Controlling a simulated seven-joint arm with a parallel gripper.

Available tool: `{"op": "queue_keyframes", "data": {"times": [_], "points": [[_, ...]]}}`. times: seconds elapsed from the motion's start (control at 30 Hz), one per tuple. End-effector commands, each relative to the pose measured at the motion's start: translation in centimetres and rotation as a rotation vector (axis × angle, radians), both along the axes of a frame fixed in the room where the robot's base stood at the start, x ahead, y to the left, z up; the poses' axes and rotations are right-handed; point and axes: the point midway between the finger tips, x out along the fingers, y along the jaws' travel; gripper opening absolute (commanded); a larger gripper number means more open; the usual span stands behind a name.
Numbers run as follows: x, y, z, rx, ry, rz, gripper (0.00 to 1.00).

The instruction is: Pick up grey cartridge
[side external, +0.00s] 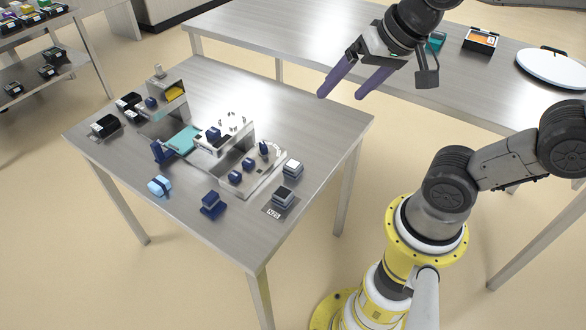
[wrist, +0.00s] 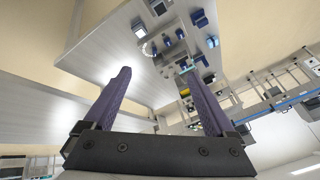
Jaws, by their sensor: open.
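Two small grey blocks stand near the right corner of the work table in the side view. One is a light-topped grey block (side external: 292,168); the other is a dark-topped grey block (side external: 283,196) on a labelled plate. I cannot tell for sure which is the grey cartridge. My gripper (side external: 341,96) is open and empty, high above the table's far right corner and well apart from both blocks. In the wrist view its purple fingers (wrist: 157,73) are spread with nothing between them, and small blocks show near the top edge.
The work table (side external: 318,118) carries a metal sealer fixture (side external: 218,147) with blue parts, a teal plate (side external: 184,139), a dark blue block (side external: 213,203), a light blue item (side external: 159,186) and black blocks (side external: 105,126). A long table stands behind with a white disc (side external: 555,67).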

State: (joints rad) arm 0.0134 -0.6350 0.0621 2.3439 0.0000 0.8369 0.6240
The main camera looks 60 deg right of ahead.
Motion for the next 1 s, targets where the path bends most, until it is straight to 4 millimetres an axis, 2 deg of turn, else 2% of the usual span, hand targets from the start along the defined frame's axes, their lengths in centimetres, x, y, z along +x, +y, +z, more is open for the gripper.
{"op": "queue_keyframes", "data": {"times": [0.03, 0.17, 0.27, 0.4, 0.5, 0.6, 0.7, 1.0], "points": [[1.8, -0.3, -0.2, 0.047, 0.028, -0.092, 0.90], [6.4, -1.2, -1.6, 0.165, 0.095, -0.347, 0.90], [9.9, -2.2, -3.8, 0.232, 0.155, -0.528, 0.90], [13.7, -3.8, -8.4, 0.284, 0.251, -0.737, 0.90], [15.4, -4.9, -12.1, 0.291, 0.323, -0.834, 0.90], [16.0, -5.7, -15.5, 0.278, 0.393, -0.875, 0.90], [15.8, -6.3, -18.0, 0.264, 0.452, -0.895, 0.90], [15.1, -6.7, -21.9, 0.255, 0.497, -0.913, 0.90]]}}
